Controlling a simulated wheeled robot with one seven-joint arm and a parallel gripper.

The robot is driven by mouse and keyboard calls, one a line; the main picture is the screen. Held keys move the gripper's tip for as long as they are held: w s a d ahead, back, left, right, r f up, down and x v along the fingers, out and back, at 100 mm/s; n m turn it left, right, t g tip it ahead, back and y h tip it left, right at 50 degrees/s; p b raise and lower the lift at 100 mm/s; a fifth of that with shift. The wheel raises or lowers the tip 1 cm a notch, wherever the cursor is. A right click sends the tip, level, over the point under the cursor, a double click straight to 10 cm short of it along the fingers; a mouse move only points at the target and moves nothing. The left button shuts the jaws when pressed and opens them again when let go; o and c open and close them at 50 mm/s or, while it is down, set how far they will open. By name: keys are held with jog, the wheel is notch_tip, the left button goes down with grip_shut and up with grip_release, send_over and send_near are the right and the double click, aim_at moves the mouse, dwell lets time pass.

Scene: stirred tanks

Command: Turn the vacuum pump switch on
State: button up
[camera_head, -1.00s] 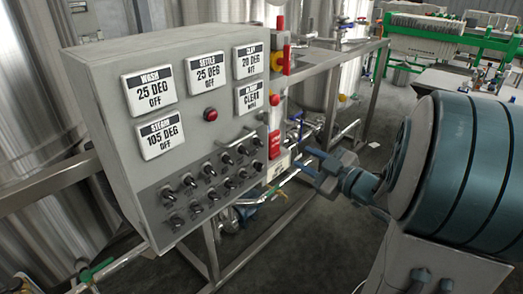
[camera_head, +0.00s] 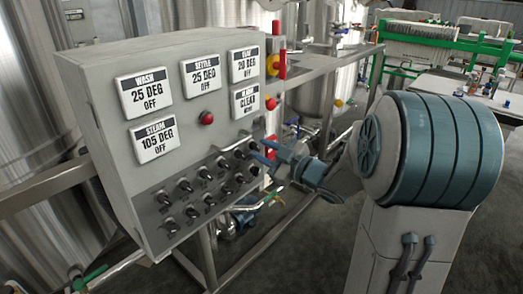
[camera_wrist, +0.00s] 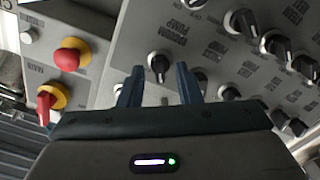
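The vacuum pump switch (camera_wrist: 160,64) is a black rotary knob on the grey panel. In the wrist view, an upside-down label beside it seems to read vacuum pump. My gripper (camera_wrist: 158,70) is open, with one finger on each side of this knob in the picture. I cannot tell whether either finger touches it. In the head view, my gripper (camera_head: 266,151) points at the right end of the knob rows on the control box (camera_head: 128,70), and the fingers partly cover the knobs there.
Other black knobs (camera_wrist: 245,22) sit close by on the panel. A red emergency button (camera_wrist: 67,59) and a red-yellow main switch (camera_wrist: 46,104) are on the side plate. Metal frame rails (camera_head: 262,238) run below the box. Steel tanks stand behind.

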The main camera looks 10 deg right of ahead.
jog(key=shift+w+a, duration=0.35)
jog(key=shift+w, duration=0.1)
grip_shut()
jog(key=shift+r+p, duration=0.1)
jog(key=shift+p, duration=0.25)
jog(key=shift+m+p, duration=5.25)
jog(key=shift+m, duration=0.65)
